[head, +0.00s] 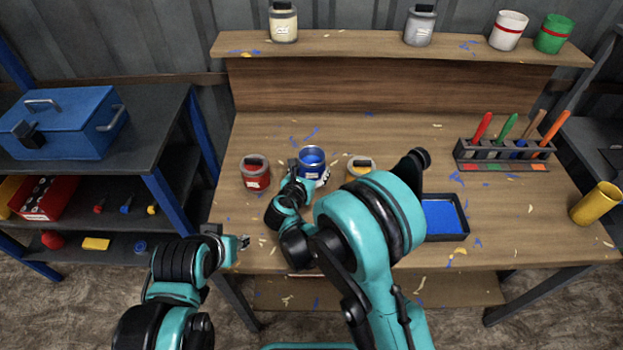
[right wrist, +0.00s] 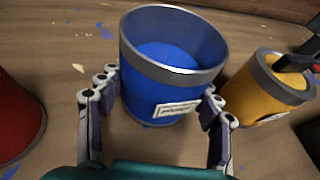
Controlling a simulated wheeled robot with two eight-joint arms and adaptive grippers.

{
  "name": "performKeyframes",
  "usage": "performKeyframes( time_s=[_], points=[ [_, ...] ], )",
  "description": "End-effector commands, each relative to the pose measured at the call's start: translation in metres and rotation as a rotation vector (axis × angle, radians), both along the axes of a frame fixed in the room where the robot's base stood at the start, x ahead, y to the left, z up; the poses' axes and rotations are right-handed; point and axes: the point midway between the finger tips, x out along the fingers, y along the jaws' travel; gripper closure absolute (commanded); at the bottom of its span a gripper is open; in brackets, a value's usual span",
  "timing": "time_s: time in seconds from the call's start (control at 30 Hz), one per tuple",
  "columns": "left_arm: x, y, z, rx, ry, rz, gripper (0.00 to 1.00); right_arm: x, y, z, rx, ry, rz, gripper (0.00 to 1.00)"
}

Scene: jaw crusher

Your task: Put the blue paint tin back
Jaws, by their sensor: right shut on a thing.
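The blue paint tin (head: 311,158) is open at the top, with blue paint inside. It is upright at the middle of the workbench, between a red tin (head: 255,172) and a yellow-orange tin (head: 361,166). My right gripper (head: 308,180) is shut on it. In the right wrist view the fingers (right wrist: 160,115) grip both sides of the blue tin (right wrist: 150,95), near its white label. I cannot tell whether its base touches the bench. My left gripper (head: 242,242) is at the bench's front left edge, away from the tins; its jaws are too small to read.
The raised back shelf (head: 340,45) holds a cream tin (head: 283,22), a grey tin (head: 419,26), a white can (head: 509,30) and a green can (head: 553,34). Wide free room lies between cream and grey. A blue paint tray (head: 462,236), brush rack (head: 505,155) and yellow cup (head: 597,203) stand right.

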Motion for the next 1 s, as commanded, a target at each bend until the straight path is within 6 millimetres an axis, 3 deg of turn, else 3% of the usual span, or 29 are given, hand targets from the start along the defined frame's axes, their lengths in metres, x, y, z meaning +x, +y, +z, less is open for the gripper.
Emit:
performKeyframes(
  time_s=[0.13, 0.5, 0.53, 0.6, 1.0],
  points=[
    [0.0, 0.0, -0.013, 0.0, 0.0, 0.0, 0.61, 0.0, 0.0, -0.025, 0.0, -0.001, 0.0, 0.86],
    [0.0, 0.0, -0.012, 0.0, 0.0, 0.0, 0.61, 0.0, 0.0, -0.028, 0.0, 0.0, 0.0, 0.86],
    [0.0, 0.0, -0.012, 0.0, 0.0, 0.0, 0.61, 0.0, 0.0, -0.029, 0.0, 0.0, 0.0, 0.33],
    [0.0, 0.0, -0.012, 0.0, 0.0, 0.0, 0.61, 0.0, 0.0, -0.028, 0.0, 0.0, 0.0, 0.15],
    [0.0, 0.0, -0.011, 0.0, 0.0, 0.0, 0.61, -0.002, 0.001, -0.024, 0.0, 0.0, 0.0, 0.15]
  ],
)
